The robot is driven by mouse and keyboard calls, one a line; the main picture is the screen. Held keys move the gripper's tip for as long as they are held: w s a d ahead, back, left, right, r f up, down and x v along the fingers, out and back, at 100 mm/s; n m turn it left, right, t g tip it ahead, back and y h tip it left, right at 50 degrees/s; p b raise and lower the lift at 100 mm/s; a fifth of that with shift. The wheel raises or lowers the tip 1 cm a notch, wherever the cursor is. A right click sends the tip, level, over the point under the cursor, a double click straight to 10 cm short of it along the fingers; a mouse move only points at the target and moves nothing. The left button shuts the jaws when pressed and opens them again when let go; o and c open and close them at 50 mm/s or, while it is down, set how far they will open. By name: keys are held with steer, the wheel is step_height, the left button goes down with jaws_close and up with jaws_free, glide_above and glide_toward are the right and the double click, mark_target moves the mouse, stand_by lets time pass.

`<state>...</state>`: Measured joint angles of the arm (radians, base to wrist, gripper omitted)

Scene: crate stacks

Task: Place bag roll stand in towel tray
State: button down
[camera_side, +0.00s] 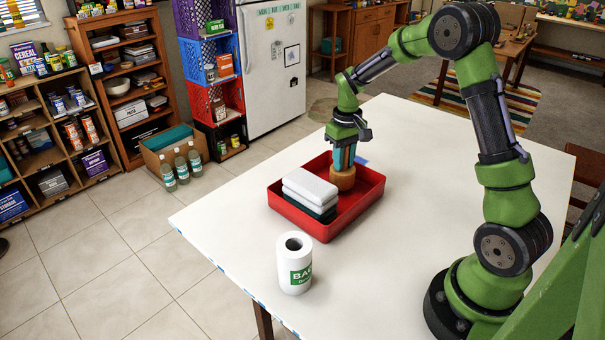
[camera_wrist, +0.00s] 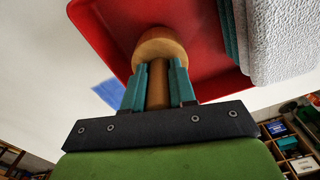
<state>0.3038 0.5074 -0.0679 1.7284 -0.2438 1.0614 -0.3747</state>
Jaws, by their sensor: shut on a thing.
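The towel tray (camera_side: 377,187) is a red tray on the white table, also seen in the wrist view (camera_wrist: 108,30). A stack of folded white and dark green towels (camera_side: 308,187) lies in its left part. The bag roll stand (camera_side: 342,180) is wooden, with a round base and an upright post; its base is within the tray's right part, beside the towels. Whether it touches the tray floor is unclear. My gripper (camera_wrist: 158,88) is shut on the stand's post (camera_wrist: 158,85), with teal fingers on both sides. The gripper (camera_side: 343,158) points down over the tray.
A white bag roll (camera_side: 294,272) with a green label stands upright on the table in front of the tray. A blue patch (camera_side: 361,160) lies on the table behind the tray. The table (camera_side: 420,130) is clear to the tray's right. Shelves and bottles stand beyond the table.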

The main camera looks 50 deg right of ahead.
steer(key=shift+f, duration=0.7)
steer(key=shift+f, duration=0.2)
steer(key=c, duration=0.9)
jaws_free()
